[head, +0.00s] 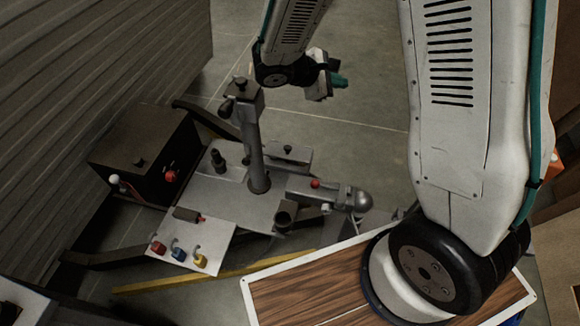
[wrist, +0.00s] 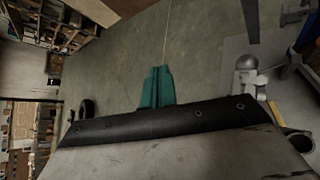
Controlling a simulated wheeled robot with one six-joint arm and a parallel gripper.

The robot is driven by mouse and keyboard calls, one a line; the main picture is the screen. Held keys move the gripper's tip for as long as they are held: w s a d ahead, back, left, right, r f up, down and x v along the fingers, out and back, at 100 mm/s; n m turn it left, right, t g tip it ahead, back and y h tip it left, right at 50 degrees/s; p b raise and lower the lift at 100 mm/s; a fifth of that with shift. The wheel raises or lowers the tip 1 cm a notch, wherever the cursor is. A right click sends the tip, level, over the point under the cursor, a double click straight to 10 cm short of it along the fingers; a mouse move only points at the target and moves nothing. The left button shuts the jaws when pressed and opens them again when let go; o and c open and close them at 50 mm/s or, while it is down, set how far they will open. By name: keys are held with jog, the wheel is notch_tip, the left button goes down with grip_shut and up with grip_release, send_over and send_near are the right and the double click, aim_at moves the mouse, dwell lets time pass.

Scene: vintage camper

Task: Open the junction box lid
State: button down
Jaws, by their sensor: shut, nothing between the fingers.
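A dark box (head: 145,150) with a small black knob on it and a red knob at its right sits at the left of the trailer hitch frame, in the head view. A small grey box (head: 287,156) with a black knob on top sits right of the upright post. I cannot tell for sure which is the junction box; both look closed. My gripper (head: 338,80) hangs beyond and right of the post, apart from both boxes. Its teal fingers (wrist: 157,87) are together and empty over bare floor in the wrist view. Neither box is clear in the wrist view.
The post (head: 252,140) rises from the hitch plate. A pale panel (head: 192,242) with red, blue and yellow connectors is at its front. The coupler ball (head: 356,200) points right. A wood-topped table (head: 300,295) is in front. Corrugated camper wall stands left; open floor lies behind.

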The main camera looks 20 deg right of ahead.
jog(key=w+a+f+n+t, duration=0.3)
jog(key=w+f+n, duration=0.2)
jog(key=f, duration=0.5)
jog(key=n+t+y, duration=0.5)
jog(key=n+y, duration=0.1)
jog(key=n, duration=0.6)
send_near(288, 149)
jog(key=s+a+f, duration=0.1)
jog(key=s+f, duration=0.3)
jog(key=s, duration=0.2)
jog(key=x, duration=0.9)
jog(key=shift+w+f, duration=0.1)
jog(key=shift+w, duration=0.3)
